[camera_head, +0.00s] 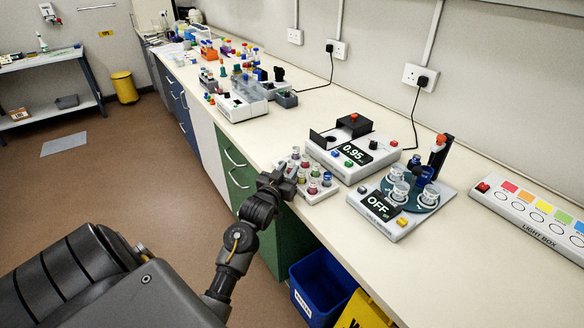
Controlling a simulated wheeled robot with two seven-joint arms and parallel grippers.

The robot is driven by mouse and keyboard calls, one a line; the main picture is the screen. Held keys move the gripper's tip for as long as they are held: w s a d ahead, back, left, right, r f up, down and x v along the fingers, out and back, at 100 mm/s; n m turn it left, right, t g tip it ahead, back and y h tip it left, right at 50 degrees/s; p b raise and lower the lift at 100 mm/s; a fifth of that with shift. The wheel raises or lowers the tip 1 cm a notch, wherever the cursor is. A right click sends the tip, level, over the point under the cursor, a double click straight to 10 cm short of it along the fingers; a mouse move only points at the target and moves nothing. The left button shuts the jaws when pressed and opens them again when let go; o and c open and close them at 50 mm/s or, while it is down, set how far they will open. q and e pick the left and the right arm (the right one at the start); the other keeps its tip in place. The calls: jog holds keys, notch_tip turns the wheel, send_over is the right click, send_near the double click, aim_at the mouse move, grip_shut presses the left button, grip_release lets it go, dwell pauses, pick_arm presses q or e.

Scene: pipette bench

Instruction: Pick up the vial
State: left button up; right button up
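Several small vials with pale caps and coloured contents, one of them (326,179), stand in a white rack (322,195) at the bench's front edge. Which one the task means cannot be told. My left gripper (284,177) is at the left side of the rack, close against the nearest vials. Its fingers are dark and small, and partly merge with the vials, so I cannot see whether they are open, shut or touching a vial. My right gripper is not in view.
A device reading 0.95 (350,172) stands just behind the rack. A device with a round turntable reading OFF (397,224) is to the right, with a light box (530,212) farther right. A blue bin (318,290) is below the bench. Bare bench (470,270) lies front right.

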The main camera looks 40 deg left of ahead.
pick_arm(q)
jog(key=shift+w, duration=0.15)
grip_shut()
jog(key=shift+r, duration=0.1)
